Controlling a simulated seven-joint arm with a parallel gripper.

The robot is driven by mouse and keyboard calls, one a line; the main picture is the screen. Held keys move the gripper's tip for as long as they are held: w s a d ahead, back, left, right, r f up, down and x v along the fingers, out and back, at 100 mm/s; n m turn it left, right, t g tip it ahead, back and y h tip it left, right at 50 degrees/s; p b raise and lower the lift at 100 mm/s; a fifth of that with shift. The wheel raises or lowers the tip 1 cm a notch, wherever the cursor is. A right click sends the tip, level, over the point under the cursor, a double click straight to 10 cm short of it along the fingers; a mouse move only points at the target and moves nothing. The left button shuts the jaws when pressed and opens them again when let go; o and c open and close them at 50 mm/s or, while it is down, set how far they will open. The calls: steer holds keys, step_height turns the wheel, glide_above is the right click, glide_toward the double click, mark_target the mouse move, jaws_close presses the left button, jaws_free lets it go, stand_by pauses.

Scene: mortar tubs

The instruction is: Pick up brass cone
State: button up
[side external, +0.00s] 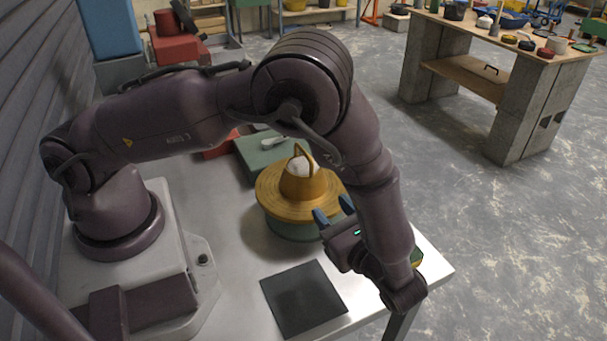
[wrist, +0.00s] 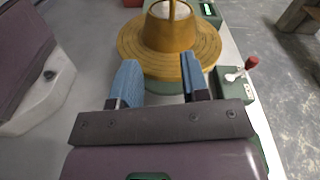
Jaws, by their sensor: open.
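The brass cone (side external: 299,184) is a gold, hat-shaped piece with a wide ringed brim and a looped handle on top. In the side external view it rests on a green round base (side external: 292,228) on the table. In the wrist view the brass cone (wrist: 168,36) is at the top, just beyond the fingertips. My gripper (side external: 334,215) is open beside the near right edge of the brim. In the wrist view my gripper (wrist: 162,75) shows two blue fingers spread apart with nothing held between them. Whether a fingertip touches the brim I cannot tell.
A dark square plate (side external: 304,298) lies near the table's front edge. A green box (side external: 262,153) stands behind the cone. A small green box with a red-knobbed lever (wrist: 235,84) is right of the fingers. The white table (side external: 232,270) is clear left of the plate.

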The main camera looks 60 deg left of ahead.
mark_target(311, 162)
steer(key=shift+t+y, duration=0.3)
steer(key=shift+y, duration=0.2)
steer(key=a, duration=0.4)
steer(key=w+a+r, duration=0.1)
steer(key=a, duration=0.3)
steer(key=a+r, duration=0.1)
steer(key=a, duration=0.3)
steer(key=shift+w+a+r, duration=0.15)
steer(key=shift+a+r, duration=0.05)
steer(key=shift+a, duration=0.15)
jaws_close()
